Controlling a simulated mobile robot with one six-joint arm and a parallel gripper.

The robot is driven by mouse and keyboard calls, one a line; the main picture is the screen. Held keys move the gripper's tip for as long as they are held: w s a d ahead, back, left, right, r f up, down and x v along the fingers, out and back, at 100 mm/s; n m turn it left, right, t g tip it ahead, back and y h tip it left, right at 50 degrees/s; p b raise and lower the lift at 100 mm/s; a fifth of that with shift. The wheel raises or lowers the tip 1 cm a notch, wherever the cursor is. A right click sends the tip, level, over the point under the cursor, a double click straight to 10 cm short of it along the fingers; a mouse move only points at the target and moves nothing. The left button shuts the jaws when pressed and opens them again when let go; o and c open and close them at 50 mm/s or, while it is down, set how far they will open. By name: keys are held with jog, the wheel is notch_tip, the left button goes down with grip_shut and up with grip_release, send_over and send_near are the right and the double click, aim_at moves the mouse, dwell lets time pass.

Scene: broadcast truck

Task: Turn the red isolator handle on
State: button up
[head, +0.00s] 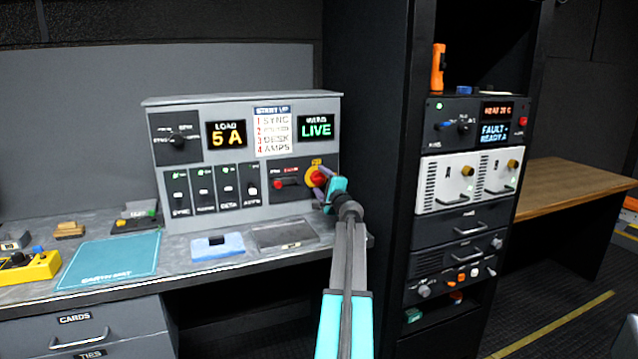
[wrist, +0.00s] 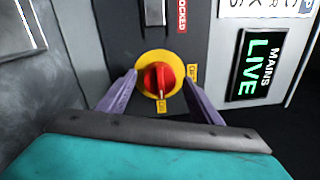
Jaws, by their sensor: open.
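The red isolator handle (wrist: 158,80) sits on a round yellow plate (wrist: 147,60) on the grey panel. In the wrist view it lies between the two purple fingers of my open gripper (wrist: 160,82), and I see no clear contact. The handle's pale mark points at the lower yellow label (wrist: 161,106). A second yellow label (wrist: 191,72) is at the plate's right; I cannot read either surely. In the head view my gripper (head: 325,184) partly hides the handle (head: 317,179). The mains display (head: 316,128) reads LIVE in green.
A small red lever (head: 287,184) is left of the isolator. A dark equipment rack (head: 460,220) stands close on the right. A blue-covered book (head: 217,246) lies on the desk below.

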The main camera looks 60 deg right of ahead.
jog(key=r+v, duration=0.1)
jog(key=v, duration=1.2)
jog(key=shift+a+f+b, duration=0.25)
jog(key=shift+f+b, duration=0.2)
jog(key=shift+s, duration=0.15)
